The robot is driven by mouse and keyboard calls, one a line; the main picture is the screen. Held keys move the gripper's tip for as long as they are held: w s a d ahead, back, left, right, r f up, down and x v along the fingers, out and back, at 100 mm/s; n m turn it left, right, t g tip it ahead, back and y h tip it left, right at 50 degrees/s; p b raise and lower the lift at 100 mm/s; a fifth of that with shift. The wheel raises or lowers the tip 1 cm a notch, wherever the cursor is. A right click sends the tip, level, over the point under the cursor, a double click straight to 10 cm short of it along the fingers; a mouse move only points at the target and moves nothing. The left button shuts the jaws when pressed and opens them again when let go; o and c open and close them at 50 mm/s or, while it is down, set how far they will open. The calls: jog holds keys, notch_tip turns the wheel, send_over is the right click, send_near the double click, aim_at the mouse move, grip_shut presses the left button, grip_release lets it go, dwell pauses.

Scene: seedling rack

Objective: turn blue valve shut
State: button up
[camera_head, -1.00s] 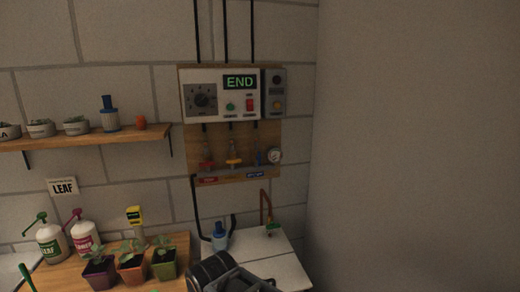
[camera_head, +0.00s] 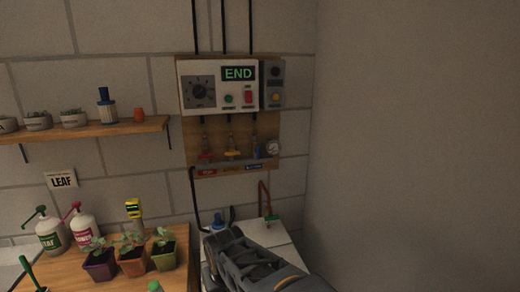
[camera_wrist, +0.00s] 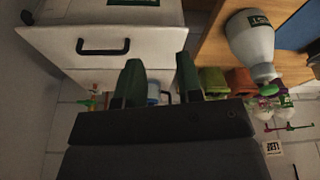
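The blue valve (camera_head: 256,151) is small in the head view, at the right of a row of valves on a wooden wall board (camera_head: 190,140). It is beside a round gauge, and its handle angle is too small to tell. A red valve (camera_head: 206,156) and a yellow valve (camera_head: 232,154) are to its left. My gripper's fingers (camera_wrist: 158,85) are apart and empty in the wrist view. My arm is low in the head view, well below the valves and apart from them. I cannot make out the blue valve in the wrist view.
A control box (camera_head: 212,85) showing END is above the valves. Potted seedlings (camera_head: 131,262) and spray bottles (camera_head: 52,236) are left. A plain wall bounds the right.

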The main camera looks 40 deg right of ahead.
jog(key=shift+o, duration=0.2)
jog(key=w+d+h, duration=0.1)
jog(key=w+d, duration=0.1)
jog(key=d, duration=0.4)
jog(key=w+d+r+n+t+h, duration=0.1)
jog(key=w+d+h, duration=0.1)
jog(key=d, duration=0.4)
jog(key=shift+w+d+r, duration=0.15)
jog(key=shift+d+r, duration=0.1)
jog(key=w+d+r+n+t+h, duration=0.2)
jog(key=d+r+n, duration=0.1)
jog(key=d+n, duration=0.3)
jog(key=w+d+r+n+t+h, duration=0.2)
jog(key=d+r+n, duration=0.1)
jog(key=d, duration=0.6)
jog(key=n+t, duration=0.8)
jog(key=n, duration=1.5)
send_near(258, 148)
jog(key=p+x, duration=0.4)
jog(key=x, duration=0.6)
jog(key=shift+w+d+p, duration=0.25)
jog(key=shift+w+p, duration=0.05)
jog(key=shift+c, duration=0.4)
grip_shut()
